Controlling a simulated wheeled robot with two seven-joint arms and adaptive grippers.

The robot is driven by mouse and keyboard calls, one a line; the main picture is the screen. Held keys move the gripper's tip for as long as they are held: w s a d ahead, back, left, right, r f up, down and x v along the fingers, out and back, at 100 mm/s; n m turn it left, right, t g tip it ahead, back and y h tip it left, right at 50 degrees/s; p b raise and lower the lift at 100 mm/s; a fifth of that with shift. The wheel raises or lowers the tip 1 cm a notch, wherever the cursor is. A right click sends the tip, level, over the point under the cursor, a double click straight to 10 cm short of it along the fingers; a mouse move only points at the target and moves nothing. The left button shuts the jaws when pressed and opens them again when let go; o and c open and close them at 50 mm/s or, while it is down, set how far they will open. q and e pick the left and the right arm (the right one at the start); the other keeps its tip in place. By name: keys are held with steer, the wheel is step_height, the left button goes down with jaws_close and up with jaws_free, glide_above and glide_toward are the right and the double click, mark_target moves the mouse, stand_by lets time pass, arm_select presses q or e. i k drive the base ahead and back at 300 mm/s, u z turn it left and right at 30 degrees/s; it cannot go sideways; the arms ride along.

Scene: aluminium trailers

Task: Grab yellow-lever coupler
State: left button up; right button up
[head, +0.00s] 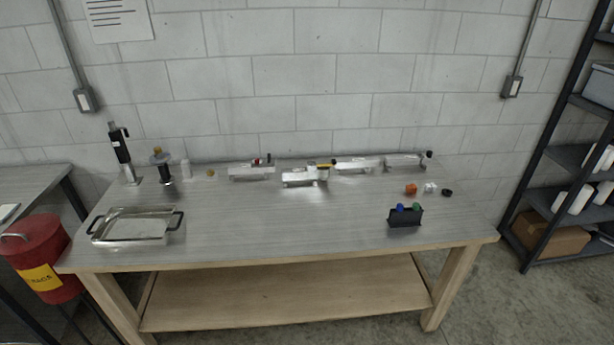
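The yellow-lever coupler (299,180) is a small silvery metal piece near the middle of the metal-topped table (300,225). Its yellow lever (324,166) shows at its upper right end. A coupler with a red and a dark part (251,172) lies to its left. Two more silvery couplers, one (357,164) close on its right and one with a black end (404,161) further right, lie slightly behind it. Neither of my grippers is in view.
A metal tray with black handles (135,227) sits at the front left. A black holder with blue and green tops (405,216) stands at the front right. Small orange (411,189), white and black pieces lie behind it. A black upright tool (120,148) stands back left. The front middle is clear.

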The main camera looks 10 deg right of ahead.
mark_target(312, 173)
steer(key=z, duration=1.3)
steer(key=i, duration=2.1)
steer(key=u, duration=2.35)
